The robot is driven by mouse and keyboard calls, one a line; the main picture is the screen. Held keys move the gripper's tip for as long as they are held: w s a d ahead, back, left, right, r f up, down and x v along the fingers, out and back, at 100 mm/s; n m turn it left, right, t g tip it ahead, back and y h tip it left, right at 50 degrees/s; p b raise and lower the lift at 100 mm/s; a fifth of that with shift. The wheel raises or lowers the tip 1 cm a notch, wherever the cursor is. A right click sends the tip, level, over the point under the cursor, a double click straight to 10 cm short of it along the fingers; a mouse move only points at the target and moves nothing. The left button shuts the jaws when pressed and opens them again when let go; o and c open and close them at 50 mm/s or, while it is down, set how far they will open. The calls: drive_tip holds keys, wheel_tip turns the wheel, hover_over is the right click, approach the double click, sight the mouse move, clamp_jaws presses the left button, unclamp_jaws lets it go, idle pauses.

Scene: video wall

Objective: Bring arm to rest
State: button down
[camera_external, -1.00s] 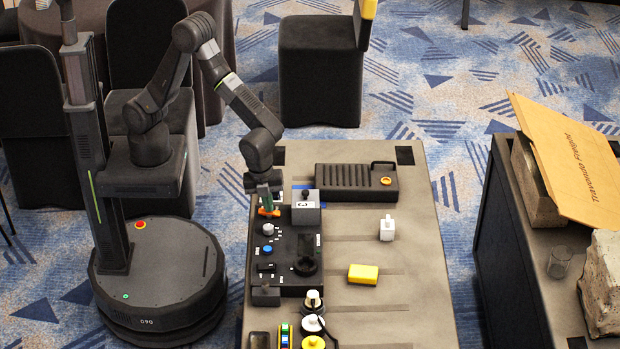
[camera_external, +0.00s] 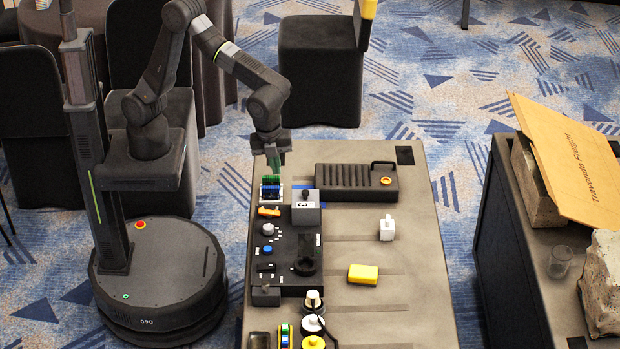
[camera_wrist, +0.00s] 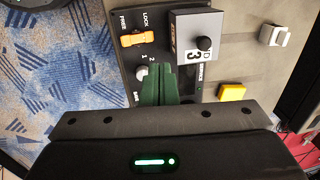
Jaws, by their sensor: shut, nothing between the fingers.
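My gripper (camera_external: 274,160) is raised over the far left corner of the grey table, with its green fingers pointing down. In the wrist view my gripper (camera_wrist: 158,72) has its two green fingers pressed together with nothing between them. The black control panel (camera_external: 285,262) lies below and nearer the camera, apart from the fingers.
A blue and green block piece (camera_external: 270,190) sits just below my fingers. A black case (camera_external: 356,182), a white block (camera_external: 387,228) and a yellow block (camera_external: 363,274) stand on the table (camera_external: 390,310).

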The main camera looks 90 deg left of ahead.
idle(0.4)
drive_tip(key=b, duration=0.2)
hover_over(270, 211)
drive_tip(key=f, duration=0.8)
drive_tip(key=shift+w+d+f, duration=0.1)
drive_tip(key=shift+w+f, duration=0.2)
drive_tip(key=shift+f, duration=0.05)
drive_tip(key=shift+s+f+t+b, duration=0.3)
drive_tip(key=shift+f+t+b, duration=0.1)
drive_tip(key=shift+b, duration=0.7)
wheel_tip(270, 211, up, 7)
drive_tip(key=s, duration=0.1)
drive_tip(key=shift+s+p, duration=0.15)
drive_tip(key=shift+p, duration=0.2)
drive_tip(key=shift+f, duration=0.1)
